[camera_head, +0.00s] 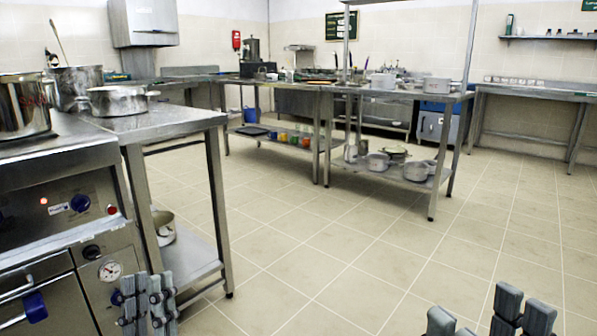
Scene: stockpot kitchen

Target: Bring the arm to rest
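My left gripper (147,301) shows at the bottom left, in front of the steel side table and beside the cooker. Its grey fingers point up and stand close together; nothing shows between them, and I cannot tell if they are apart. My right gripper (482,315) shows at the bottom right, partly cut off by the picture edge. Its dark grey finger parts stand apart with bare floor between them. It looks empty. The rest of both arms is out of view.
The cooker (62,207) stands at the left. A steel side table (165,121) next to it bears a wide pot (117,101). A shelved steel table (400,93) with pots stands in the middle. The tiled floor (330,265) between is free.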

